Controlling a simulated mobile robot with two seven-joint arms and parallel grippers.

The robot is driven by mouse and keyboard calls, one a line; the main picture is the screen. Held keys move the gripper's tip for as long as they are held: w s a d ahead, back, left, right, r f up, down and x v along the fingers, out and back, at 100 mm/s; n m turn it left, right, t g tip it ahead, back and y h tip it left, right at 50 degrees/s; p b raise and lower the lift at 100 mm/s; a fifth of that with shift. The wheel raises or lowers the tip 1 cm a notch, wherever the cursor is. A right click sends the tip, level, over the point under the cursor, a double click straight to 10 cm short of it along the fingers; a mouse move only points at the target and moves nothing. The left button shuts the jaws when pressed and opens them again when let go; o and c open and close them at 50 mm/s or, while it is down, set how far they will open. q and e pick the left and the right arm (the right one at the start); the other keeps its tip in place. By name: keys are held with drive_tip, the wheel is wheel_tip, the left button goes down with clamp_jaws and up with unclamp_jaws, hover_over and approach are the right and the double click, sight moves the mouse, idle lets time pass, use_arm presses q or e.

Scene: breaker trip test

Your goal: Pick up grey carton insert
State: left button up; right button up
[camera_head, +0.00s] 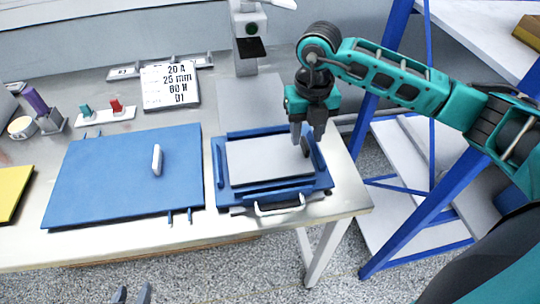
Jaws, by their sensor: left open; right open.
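The grey carton insert (262,162) is a flat light-grey panel lying inside a shallow blue carton (222,196) at the right end of the table. A dark upright tab (305,147) stands at its right side. My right gripper (307,140) points down over the insert's right part, open, with its fingertips close around or beside the tab. Whether they touch it I cannot tell. My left gripper (132,295) shows only as two spread fingertips at the bottom edge, open and empty, in front of the table.
A blue panel (90,180) with a white handle lies left of the carton. Behind stand a printed sign (170,86), a small rack with red and teal pieces (105,117) and a grey device (248,45). A yellow panel (12,190) lies far left. Blue-framed shelving (410,210) stands right.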

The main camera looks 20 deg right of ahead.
wheel_tip(320, 180, down, 2)
drive_tip(key=shift+f, duration=0.1)
clamp_jaws()
idle(0.4)
